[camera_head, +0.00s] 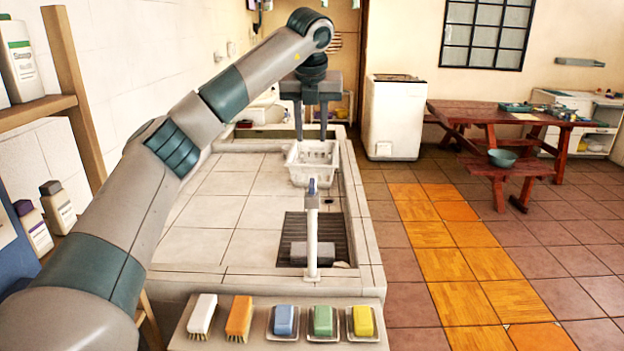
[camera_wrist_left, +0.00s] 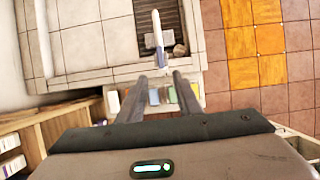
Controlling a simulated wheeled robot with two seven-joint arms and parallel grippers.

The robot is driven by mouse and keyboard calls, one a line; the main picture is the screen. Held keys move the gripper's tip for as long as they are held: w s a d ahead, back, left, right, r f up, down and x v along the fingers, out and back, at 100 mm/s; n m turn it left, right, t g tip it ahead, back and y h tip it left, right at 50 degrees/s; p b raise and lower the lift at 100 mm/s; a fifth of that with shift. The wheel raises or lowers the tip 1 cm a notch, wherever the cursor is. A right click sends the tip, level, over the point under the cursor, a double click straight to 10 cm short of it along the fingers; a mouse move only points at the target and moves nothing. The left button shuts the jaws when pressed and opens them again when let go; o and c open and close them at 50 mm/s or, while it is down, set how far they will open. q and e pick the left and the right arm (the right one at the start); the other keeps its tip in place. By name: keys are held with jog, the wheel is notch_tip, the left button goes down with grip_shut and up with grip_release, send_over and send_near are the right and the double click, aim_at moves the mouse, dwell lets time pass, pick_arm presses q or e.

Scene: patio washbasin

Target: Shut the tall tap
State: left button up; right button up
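My right gripper is in neither view.
A white basket (camera_head: 300,176) sits on the tiled counter behind the tap. Brushes (camera_head: 238,318) and coloured soaps (camera_head: 323,320) line the front ledge. A wooden shelf with bottles (camera_head: 58,207) stands at left. The tiled floor at right is open.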

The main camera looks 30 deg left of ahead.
aim_at(312, 183)
pick_arm(q)
jog(key=p+x, duration=0.6)
jog(key=x, duration=1)
jog(key=shift+w+f, duration=0.25)
jog(key=shift+f, duration=0.35)
grip_shut()
